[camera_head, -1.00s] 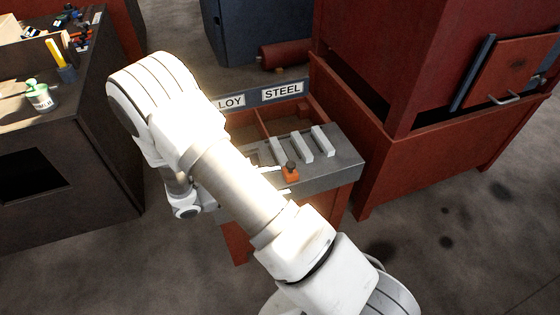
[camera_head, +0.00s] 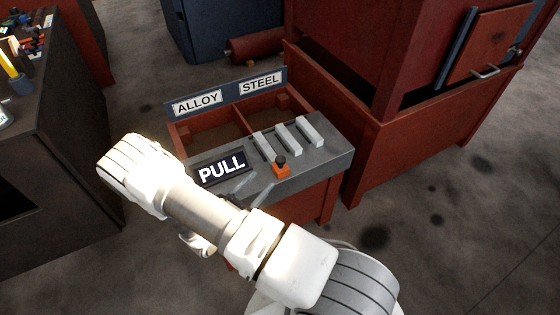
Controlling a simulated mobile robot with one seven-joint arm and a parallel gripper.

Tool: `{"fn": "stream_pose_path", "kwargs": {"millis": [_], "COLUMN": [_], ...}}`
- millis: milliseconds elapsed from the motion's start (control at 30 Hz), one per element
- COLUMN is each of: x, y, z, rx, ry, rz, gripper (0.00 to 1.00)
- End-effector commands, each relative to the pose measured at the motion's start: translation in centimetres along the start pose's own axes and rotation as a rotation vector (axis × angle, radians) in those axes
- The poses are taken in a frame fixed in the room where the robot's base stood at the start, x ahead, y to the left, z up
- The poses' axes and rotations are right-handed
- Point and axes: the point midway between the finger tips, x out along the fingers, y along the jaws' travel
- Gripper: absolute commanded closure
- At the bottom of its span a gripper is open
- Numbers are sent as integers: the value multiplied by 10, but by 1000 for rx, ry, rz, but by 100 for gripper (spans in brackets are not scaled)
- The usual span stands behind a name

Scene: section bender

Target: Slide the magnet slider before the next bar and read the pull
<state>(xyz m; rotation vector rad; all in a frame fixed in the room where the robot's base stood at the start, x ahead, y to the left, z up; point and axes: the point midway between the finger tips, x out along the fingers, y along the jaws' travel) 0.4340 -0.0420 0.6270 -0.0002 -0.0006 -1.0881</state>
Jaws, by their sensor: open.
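The magnet slider (camera_head: 281,170) is an orange block with a black knob at the front of the grey bench top (camera_head: 323,160). It sits just before the near end of the left bar (camera_head: 264,146). The middle bar (camera_head: 288,137) and right bar (camera_head: 309,131) lie beside it, all pale grey and roughly parallel. A black sign (camera_head: 221,168) reads PULL in white. It shows no figure.
Behind the bars is a red divided bin (camera_head: 210,137), labelled ALLOY (camera_head: 197,102) and STEEL (camera_head: 261,83). A large red machine (camera_head: 390,150) stands close on the right. A dark cabinet (camera_head: 70,160) stands at the left. Floor is open between cabinet and bench.

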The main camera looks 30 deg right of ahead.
Motion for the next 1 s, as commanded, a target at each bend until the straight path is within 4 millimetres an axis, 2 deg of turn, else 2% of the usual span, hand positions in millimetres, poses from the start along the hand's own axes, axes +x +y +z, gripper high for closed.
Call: {"fn": "stream_pose_path", "kwargs": {"millis": [33,300,500,700,967,1000], "x": [13,71,100,112,113,113], "y": [0,-1,0,0,0,0], "z": [-1,-1,-1,0,0,0], "rx": [1,2,1,1,1,1], "ry": [-1,0,1,1,1,1], "rz": [-4,-5,-3,-1,-1,-1], "gripper": [29,29,29,29,29,36]}}
